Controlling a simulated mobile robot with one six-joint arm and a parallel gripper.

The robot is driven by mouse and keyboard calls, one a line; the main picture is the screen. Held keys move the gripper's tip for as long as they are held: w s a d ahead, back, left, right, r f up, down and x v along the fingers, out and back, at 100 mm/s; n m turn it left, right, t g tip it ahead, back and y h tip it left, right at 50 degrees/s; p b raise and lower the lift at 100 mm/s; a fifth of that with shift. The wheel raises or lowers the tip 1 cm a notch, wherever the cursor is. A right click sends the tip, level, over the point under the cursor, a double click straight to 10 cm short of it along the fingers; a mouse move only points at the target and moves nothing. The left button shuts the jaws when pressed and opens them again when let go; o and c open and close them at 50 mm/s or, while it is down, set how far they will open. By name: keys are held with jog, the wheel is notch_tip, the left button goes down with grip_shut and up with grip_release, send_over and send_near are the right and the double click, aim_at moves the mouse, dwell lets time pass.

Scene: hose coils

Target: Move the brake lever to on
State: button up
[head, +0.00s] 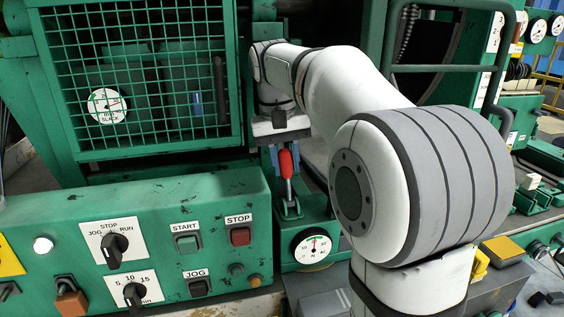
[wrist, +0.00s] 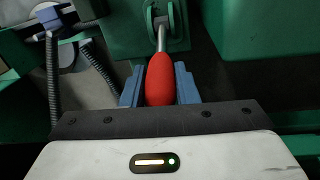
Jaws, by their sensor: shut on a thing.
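The brake lever has a red grip (head: 286,163) on a metal rod that rises from a green bracket. In the head view it stands close to upright, just above a round white gauge. My gripper (head: 279,147) reaches down to it, with blue fingers. In the wrist view the red grip (wrist: 160,82) lies between my two blue fingers (wrist: 159,86), which are shut on it. The rod runs up to the green bracket (wrist: 152,22). Any on or off marking beside the lever is hidden or out of view.
A green control panel (head: 140,240) with knobs and buttons stands at the left front. A mesh guard (head: 140,75) is behind it. The gauge (head: 312,245) sits below the lever. A dark hose (wrist: 52,80) runs left of my gripper in the wrist view.

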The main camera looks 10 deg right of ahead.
aim_at(290, 200)
grip_shut()
jog(key=shift+a, duration=0.1)
jog(key=shift+s+b, duration=0.1)
jog(key=shift+b, duration=0.2)
jog(key=shift+s+t+b, duration=0.1)
jog(key=shift+t+b, duration=0.2)
jog(key=s+t+b, duration=0.3)
jog(key=t+b, duration=0.1)
jog(key=b, duration=0.5)
jog(key=shift+s, duration=0.25)
jog(key=s+t+b, duration=0.1)
jog(key=t+b, duration=0.1)
jog(key=b, duration=0.2)
jog(key=s+t+b, duration=0.2)
jog(key=b, duration=0.3)
jog(key=shift+s+f+m+t, duration=0.1)
jog(key=shift+f+m+t, duration=0.05)
jog(key=shift+m+t, duration=0.2)
jog(key=shift+s+t+b, duration=0.25)
jog(key=shift+t+b, duration=0.1)
jog(key=shift+b, duration=0.45)
